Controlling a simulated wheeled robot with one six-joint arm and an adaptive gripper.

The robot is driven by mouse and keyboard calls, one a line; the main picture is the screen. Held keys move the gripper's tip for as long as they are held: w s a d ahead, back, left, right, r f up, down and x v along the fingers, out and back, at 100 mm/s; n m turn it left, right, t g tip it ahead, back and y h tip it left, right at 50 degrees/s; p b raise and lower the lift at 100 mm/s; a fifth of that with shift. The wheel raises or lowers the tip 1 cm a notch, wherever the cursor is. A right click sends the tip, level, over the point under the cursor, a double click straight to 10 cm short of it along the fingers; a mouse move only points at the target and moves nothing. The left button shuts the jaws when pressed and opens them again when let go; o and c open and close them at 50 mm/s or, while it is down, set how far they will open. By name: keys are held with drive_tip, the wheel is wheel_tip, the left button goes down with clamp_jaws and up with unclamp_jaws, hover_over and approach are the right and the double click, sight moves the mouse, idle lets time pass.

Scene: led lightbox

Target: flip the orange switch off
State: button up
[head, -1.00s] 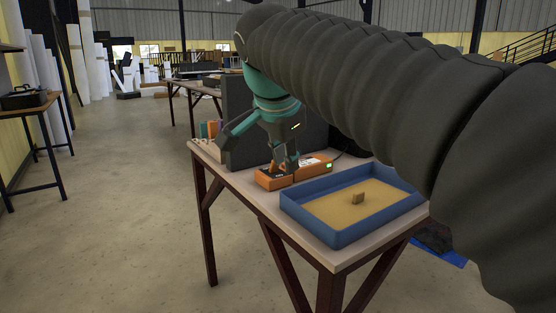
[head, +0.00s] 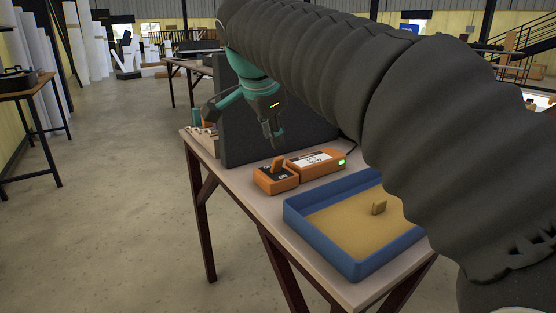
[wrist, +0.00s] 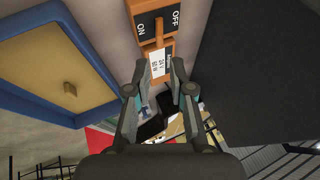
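The orange switch (head: 275,180) is a low box with a black top plate and an orange lever (head: 278,163) standing up from it. In the wrist view the switch (wrist: 141,8) is at the top, with ON on the left and OFF on the right. Which way the lever leans is hard to tell. My gripper (head: 275,146) is above and behind the switch in the head view, clear of it. In the wrist view its two fingers (wrist: 159,62) are apart with nothing between them.
An orange unit (head: 316,161) with a white label and lit green light adjoins the switch. A blue-walled tray (head: 318,237) with a tan floor and small block (head: 379,208) is in front. A dark upright panel (head: 240,135) stands behind, close to my gripper.

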sight(279, 157)
drive_tip(key=x, duration=0.9)
drive_tip(key=shift+w+d+f+b, duration=0.1)
drive_tip(key=shift+f+b, duration=0.15)
drive_tip(key=shift+b, duration=0.05)
clamp_jaws()
